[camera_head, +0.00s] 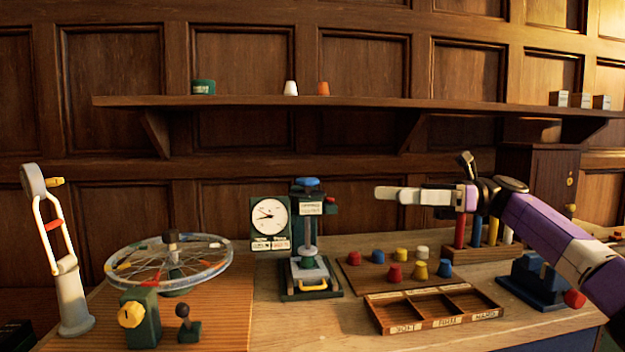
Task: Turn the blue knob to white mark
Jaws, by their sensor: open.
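A blue knob (308,182) sits on top of a dark green upright press (309,226) near the middle of the bench. The press has a white label under the knob, a small red part at its right and a yellow handle at its base. I cannot make out a white mark at this size. My gripper (384,194) is to the right of the press, at about the knob's height in the picture, with pale fingers pointing left. It is open, with nothing visible in it, and apart from the knob.
A dial gauge (269,217) stands just left of the press. A spoked wheel (168,262) is further left. Colored pegs on a brown board (357,280) and a compartment tray (434,321) lie right of the press. A shelf (240,102) runs above.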

